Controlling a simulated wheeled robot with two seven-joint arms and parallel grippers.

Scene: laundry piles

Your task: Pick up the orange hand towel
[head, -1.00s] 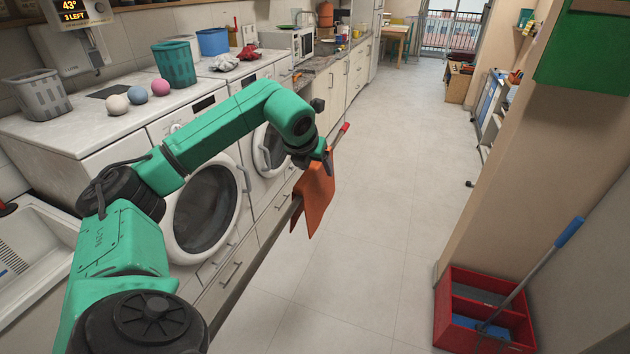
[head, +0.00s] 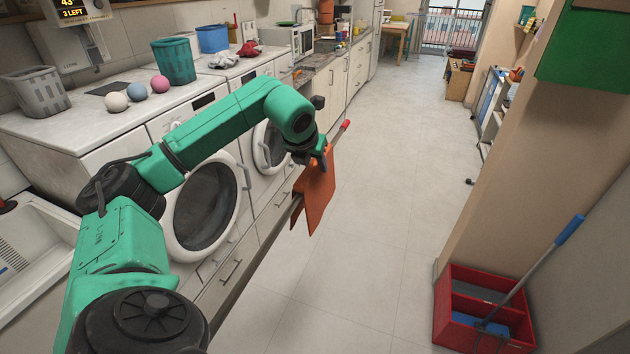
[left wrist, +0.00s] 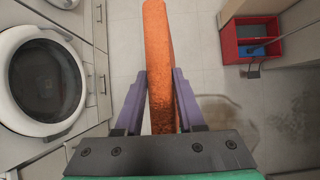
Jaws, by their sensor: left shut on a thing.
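The orange hand towel (head: 318,197) hangs folded over a rail in front of the washing machines in the head view. My left gripper (head: 322,157) is at the towel's upper part, shut on it. In the left wrist view the towel (left wrist: 157,62) runs as an upright band between the two purple fingers of my left gripper (left wrist: 160,103). Its lower end there is dark with shadow. The arm hides part of the rail in the head view. My right gripper is in neither view.
Front-loading washing machines (head: 205,207) stand along the left, with a teal basket (head: 174,62) and several balls on top. A red bin (head: 462,325) with a blue-handled tool stands on the floor at right. The tiled floor (head: 380,200) between is clear.

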